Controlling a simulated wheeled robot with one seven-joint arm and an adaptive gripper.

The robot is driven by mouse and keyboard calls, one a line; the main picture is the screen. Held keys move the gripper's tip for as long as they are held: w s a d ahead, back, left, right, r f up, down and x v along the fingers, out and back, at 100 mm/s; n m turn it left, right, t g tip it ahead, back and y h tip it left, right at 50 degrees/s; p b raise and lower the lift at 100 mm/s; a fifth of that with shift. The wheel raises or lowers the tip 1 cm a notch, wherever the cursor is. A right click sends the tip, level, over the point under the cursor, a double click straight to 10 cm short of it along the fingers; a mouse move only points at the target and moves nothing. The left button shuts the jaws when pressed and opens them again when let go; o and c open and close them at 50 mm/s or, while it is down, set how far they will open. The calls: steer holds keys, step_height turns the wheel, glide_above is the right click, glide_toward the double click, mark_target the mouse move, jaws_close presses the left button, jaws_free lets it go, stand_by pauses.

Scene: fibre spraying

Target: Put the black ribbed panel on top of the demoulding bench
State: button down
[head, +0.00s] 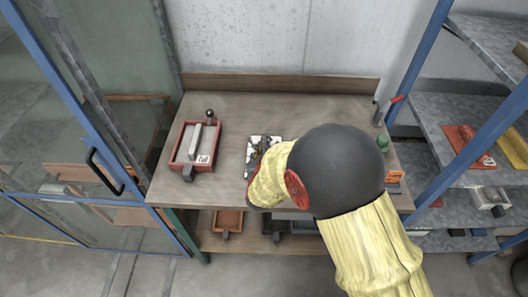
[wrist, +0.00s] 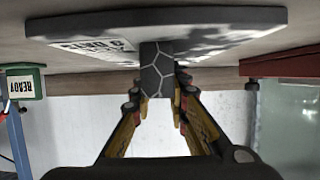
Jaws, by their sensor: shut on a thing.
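In the wrist view my gripper (wrist: 159,101) is shut on a dark piece with pale honeycomb lines (wrist: 157,72), apparently the black ribbed panel. Its far side is out of sight. Behind it in that view is a grey slab (wrist: 210,32) with a printed label. In the head view my gripper (head: 264,146) is over the middle of a wooden bench (head: 233,109), at a pale, dark-blotched plate (head: 253,154). My arm covers part of this plate. I cannot tell whether the held piece touches the slab, or whether this is the demoulding bench.
A red tray mould (head: 213,134) with a grey bar stands left on the bench. A green item (head: 382,143) and an orange sign (head: 394,177) stand right. Blue-posted shelves (head: 440,105) are on the right, and a glass door (head: 110,130) on the left.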

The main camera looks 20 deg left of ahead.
steer(key=shift+r, duration=0.25)
steer(key=shift+f, duration=0.2)
steer(key=c, duration=1.7)
jaws_free()
steer(key=shift+c, duration=0.2)
steer(key=shift+r, duration=0.1)
steer(key=shift+s+r, duration=0.15)
steer(key=shift+s, duration=0.15)
steer(key=p+v, duration=0.2)
steer(key=v, duration=0.9)
steer(key=shift+s+d+p, duration=0.15)
steer(key=shift+s+p, duration=0.1)
steer(key=shift+p, duration=0.1)
